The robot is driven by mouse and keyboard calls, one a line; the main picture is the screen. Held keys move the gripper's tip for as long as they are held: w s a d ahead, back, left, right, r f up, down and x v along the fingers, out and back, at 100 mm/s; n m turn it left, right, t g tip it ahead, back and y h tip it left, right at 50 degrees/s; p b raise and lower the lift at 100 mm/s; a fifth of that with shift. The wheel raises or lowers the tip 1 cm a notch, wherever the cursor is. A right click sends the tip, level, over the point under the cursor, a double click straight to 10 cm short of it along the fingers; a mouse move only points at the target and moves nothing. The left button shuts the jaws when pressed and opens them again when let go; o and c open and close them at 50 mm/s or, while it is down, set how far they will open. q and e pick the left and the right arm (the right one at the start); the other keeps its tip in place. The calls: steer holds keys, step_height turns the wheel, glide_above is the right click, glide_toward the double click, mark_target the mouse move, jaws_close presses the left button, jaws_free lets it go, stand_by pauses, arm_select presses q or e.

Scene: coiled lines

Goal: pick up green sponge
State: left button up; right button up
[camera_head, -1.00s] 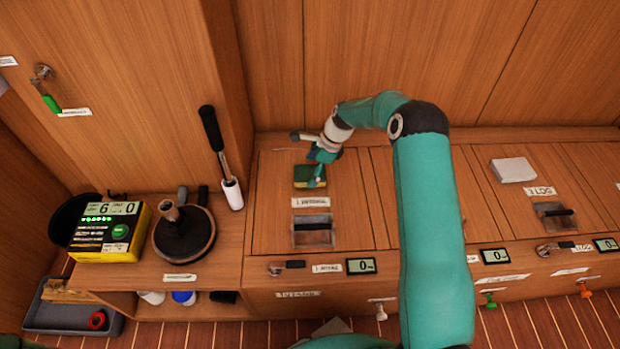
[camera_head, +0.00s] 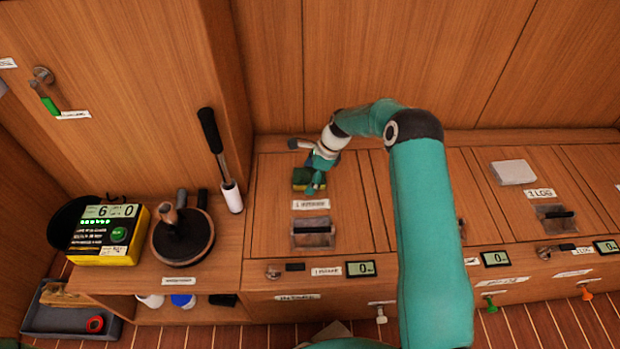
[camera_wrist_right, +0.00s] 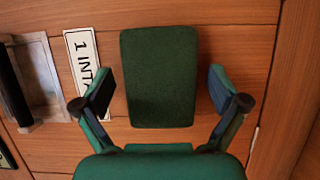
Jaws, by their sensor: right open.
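The green sponge (camera_head: 302,174) lies on the wooden locker top, just behind a white label. In the right wrist view the sponge (camera_wrist_right: 160,76) is a dark green rounded block between the two fingers. My right gripper (camera_head: 314,176) is at the sponge in the head view and partly covers it. In the right wrist view my right gripper (camera_wrist_right: 161,90) is open, one finger on each side of the sponge, with a gap visible on both sides. My left gripper is not in view.
A recessed handle (camera_head: 313,232) lies in front of the sponge. A black-and-white upright handle (camera_head: 222,160) stands to the left. A yellow-black box (camera_head: 109,235) and a dark round reel (camera_head: 183,236) are farther left. A white block (camera_head: 513,172) lies to the right.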

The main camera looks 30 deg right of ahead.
mark_target(309, 175)
steer(key=c, duration=0.8)
steer(key=shift+r, duration=0.1)
step_height(309, 175, up, 20)
steer(key=p, duration=0.5)
steer(key=shift+r+p, duration=0.15)
steer(key=shift+p, duration=0.15)
